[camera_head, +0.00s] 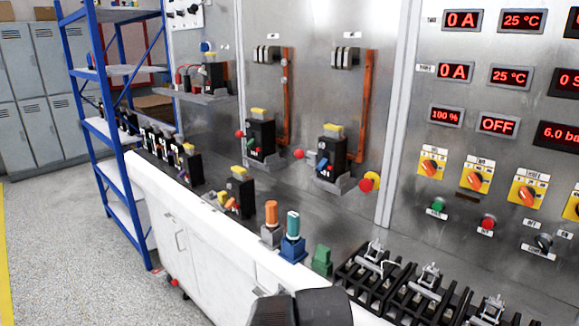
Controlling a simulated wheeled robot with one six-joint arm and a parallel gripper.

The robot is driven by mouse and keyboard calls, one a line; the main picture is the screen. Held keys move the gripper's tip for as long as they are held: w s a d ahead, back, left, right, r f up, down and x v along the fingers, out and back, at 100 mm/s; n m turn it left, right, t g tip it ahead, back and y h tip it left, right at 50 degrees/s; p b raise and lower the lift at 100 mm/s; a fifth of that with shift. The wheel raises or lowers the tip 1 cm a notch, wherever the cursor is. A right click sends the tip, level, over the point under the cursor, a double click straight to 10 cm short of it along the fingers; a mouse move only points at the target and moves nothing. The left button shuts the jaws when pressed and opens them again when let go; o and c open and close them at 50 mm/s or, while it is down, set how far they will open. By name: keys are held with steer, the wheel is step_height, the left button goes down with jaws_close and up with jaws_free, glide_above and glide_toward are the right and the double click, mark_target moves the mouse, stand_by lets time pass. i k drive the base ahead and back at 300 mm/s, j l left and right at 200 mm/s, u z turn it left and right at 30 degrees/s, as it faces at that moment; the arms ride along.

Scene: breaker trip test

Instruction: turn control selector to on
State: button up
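Several rotary selectors with orange knobs on yellow plates sit in a row on the steel panel at the right. They include a left one (431,167), a middle one (475,178) and one farther right (527,190). Their labels are too small to read, so I cannot tell which is the control selector. A red display above them reads OFF (498,125). Dark rounded parts of my own arm show at the bottom edge, well below and left of the selectors. No gripper fingertips can be made out.
A green button (438,205) and a red button (488,222) sit below the selectors. Black switchgear (425,290) stands on the counter in front of the panel. Breakers (332,160) hang on the middle panel. A blue shelf rack (105,130) stands left; the floor there is open.

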mark_target(544, 241)
steer(key=k, duration=0.95)
